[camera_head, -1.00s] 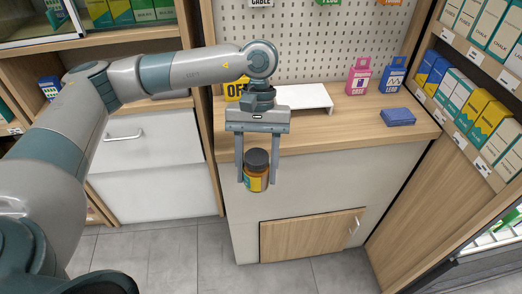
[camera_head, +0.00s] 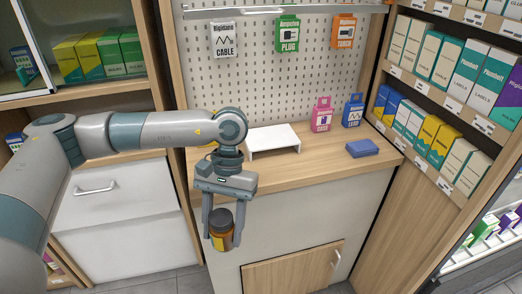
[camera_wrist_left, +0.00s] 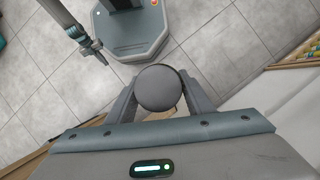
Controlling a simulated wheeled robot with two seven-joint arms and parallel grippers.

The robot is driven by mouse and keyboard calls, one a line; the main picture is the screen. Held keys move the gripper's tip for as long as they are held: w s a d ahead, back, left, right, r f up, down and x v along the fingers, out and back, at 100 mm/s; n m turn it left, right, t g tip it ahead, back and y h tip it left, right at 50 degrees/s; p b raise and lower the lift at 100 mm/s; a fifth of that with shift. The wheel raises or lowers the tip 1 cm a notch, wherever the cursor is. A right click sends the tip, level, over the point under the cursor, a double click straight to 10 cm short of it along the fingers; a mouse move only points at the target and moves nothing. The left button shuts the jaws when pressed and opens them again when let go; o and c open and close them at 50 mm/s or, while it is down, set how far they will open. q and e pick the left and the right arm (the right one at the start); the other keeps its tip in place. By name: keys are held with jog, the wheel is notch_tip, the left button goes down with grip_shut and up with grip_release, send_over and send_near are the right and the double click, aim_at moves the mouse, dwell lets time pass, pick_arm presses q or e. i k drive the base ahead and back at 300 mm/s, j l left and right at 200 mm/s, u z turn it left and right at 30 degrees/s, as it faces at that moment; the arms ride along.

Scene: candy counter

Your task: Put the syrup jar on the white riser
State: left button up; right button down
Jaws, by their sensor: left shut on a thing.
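The syrup jar (camera_head: 221,232) is an amber jar with a dark lid and a yellow label. My left gripper (camera_head: 221,236) is shut on it and holds it roughly upright in front of the counter's front edge, below the counter top. In the left wrist view the round dark lid (camera_wrist_left: 158,88) shows between the two fingers, with floor beyond. The white riser (camera_head: 273,140) stands on the counter top, behind and to the right of the gripper. Its visible top is bare.
The wooden counter top (camera_head: 305,166) has free room in front of the riser. A blue box (camera_head: 362,148) lies to the right, with pink (camera_head: 322,115) and blue (camera_head: 353,111) packages behind it. A pegboard (camera_head: 265,75) rises at the back. Stocked shelves stand at right.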

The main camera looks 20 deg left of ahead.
aim_at(271, 136)
jog(key=i+l+u, duration=0.1)
jog(key=l, duration=0.25)
jog(key=i+l+u, duration=0.15)
jog(key=i+l, duration=0.15)
jog(key=i+l+u, duration=0.1)
jog(key=l, duration=0.35)
jog(key=i+l+u, duration=0.1)
jog(key=l, duration=0.3)
jog(key=i+l+u, duration=0.15)
jog(key=l, duration=0.3)
jog(key=i, duration=0.1)
